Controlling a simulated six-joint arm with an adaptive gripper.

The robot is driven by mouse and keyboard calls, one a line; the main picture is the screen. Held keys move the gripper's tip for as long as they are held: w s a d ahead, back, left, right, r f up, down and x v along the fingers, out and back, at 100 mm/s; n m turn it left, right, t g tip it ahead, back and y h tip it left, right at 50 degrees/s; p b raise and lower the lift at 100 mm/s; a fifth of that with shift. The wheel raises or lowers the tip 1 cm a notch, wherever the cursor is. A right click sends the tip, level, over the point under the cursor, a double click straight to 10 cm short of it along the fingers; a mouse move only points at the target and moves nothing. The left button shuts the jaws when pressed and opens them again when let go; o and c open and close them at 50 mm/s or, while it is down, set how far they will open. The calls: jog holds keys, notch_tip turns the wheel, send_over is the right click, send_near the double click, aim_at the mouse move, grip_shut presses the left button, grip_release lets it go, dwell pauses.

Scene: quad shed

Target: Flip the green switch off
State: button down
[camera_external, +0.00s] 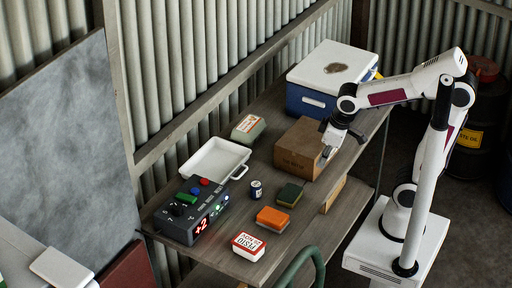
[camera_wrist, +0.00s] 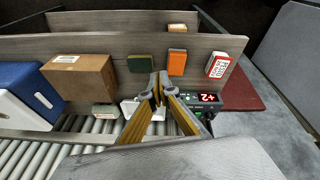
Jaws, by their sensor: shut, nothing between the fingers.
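The dark control box (camera_external: 180,227) sits at the near left end of the wooden table. The green switch (camera_external: 187,198) is on its top, near blue and red controls. A red "+2" display is lit on its front. Whether the switch is on or off is too small to tell. In the wrist view the control box (camera_wrist: 238,102) is right of my fingers, partly hidden, and the switch is not clear. My gripper (camera_external: 328,153) is shut and empty. In the external view it appears by the cardboard box, well right of the control box. Its fingers also show in the wrist view (camera_wrist: 158,88).
The cardboard box (camera_external: 298,148) and a blue cooler with white lid (camera_external: 333,68) stand towards the back. A white tray (camera_external: 214,160) lies behind the control box. A can (camera_external: 256,190), a green sponge (camera_external: 289,195), an orange block (camera_external: 272,219) and a red-white box (camera_external: 248,246) are nearby.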

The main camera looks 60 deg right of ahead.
jog(key=w+a+f+t, duration=0.1)
jog(key=w+a+f, duration=0.2)
jog(key=w+a, duration=0.35)
jog(key=w+a+f+h, duration=0.15)
jog(key=w+a, duration=0.25)
jog(key=w, duration=0.6)
jog(key=w+a+f+t+y, duration=0.1)
jog(key=w+a+f, duration=0.2)
jog(key=w+a, duration=0.35)
jog(key=w+a+r+m+t, duration=0.2)
jog(key=w+r, duration=0.1)
jog(key=w, duration=0.5)
jog(key=shift+w+a+r+m, duration=0.15)
jog(key=shift+r+m, duration=0.15)
jog(key=shift+f, duration=0.15)
send_over(188, 198)
jog(key=s, duration=0.2)
jog(key=shift+f, duration=4.55)
jog(key=shift+s+f, duration=0.15)
jog(key=shift+f, duration=1.15)
